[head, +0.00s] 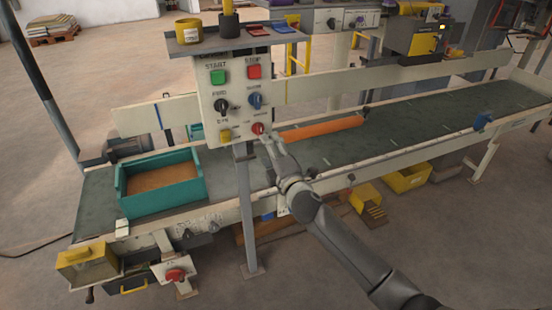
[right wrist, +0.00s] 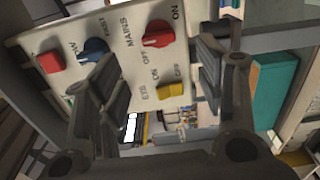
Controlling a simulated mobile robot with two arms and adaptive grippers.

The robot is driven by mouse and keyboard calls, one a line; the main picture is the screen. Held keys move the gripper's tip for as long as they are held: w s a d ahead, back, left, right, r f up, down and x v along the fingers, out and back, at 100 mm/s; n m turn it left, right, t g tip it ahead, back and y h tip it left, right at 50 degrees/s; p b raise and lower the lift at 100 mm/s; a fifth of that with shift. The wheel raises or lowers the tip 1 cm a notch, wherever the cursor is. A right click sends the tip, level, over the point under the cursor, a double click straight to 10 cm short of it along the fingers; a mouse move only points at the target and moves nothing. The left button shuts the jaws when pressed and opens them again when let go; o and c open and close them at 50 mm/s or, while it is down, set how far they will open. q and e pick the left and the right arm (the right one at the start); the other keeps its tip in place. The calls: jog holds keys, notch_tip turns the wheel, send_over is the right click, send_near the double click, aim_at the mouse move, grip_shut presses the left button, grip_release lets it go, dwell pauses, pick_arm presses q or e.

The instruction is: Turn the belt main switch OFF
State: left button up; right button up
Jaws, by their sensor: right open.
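A cream control panel (head: 236,105) stands on a post in front of the conveyor belt. Its red rotary knob (head: 258,128) is at the lower right; in the right wrist view the red knob (right wrist: 158,35), by the word MAINS, is near the top. I cannot tell its setting for sure. My right gripper (head: 272,140) is just in front of the panel's lower right corner. In the right wrist view its fingers (right wrist: 157,78) are apart and empty, with the yellow button (right wrist: 171,89) seen between them and the red knob beyond. My left gripper is not in view.
The panel also has a green button (head: 219,76), a red button (head: 254,72), a black knob (head: 221,105) and a blue knob (head: 255,100). Another red knob (head: 176,274) is low at the front left. A teal box (head: 160,187) and an orange cylinder (head: 322,129) lie on the belt.

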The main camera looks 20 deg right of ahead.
jog(key=shift+s, duration=1.9)
jog(key=s+d+f+m+g, duration=0.1)
jog(key=s+f+m+g, duration=0.1)
jog(key=f, duration=0.8)
jog(key=s+d+f+m+g, duration=0.2)
jog(key=f, duration=0.8)
jog(key=s+f+m+g+h, duration=0.1)
jog(key=s+f+m+g, duration=0.15)
jog(key=s+f, duration=0.6)
jog(key=s+f+m+g, duration=0.25)
jog(key=s+f, duration=0.35)
jog(key=f, duration=0.6)
jog(key=s+f+m+g, duration=0.2)
jog(key=s+f, duration=0.4)
jog(key=s, duration=0.7)
jog(key=s+a+f+m+g, duration=0.1)
jog(key=s+f, duration=0.5)
jog(key=s, duration=0.7)
jog(key=s+a+f+m+g, duration=0.1)
jog(key=s+f+m+g, duration=0.3)
jog(key=s, duration=0.9)
notch_tip(320, 180, down, 2)
jog(key=shift+s+f+g+p, duration=0.15)
jog(key=shift+f+g+p, duration=0.05)
jog(key=shift+g+p, duration=0.3)
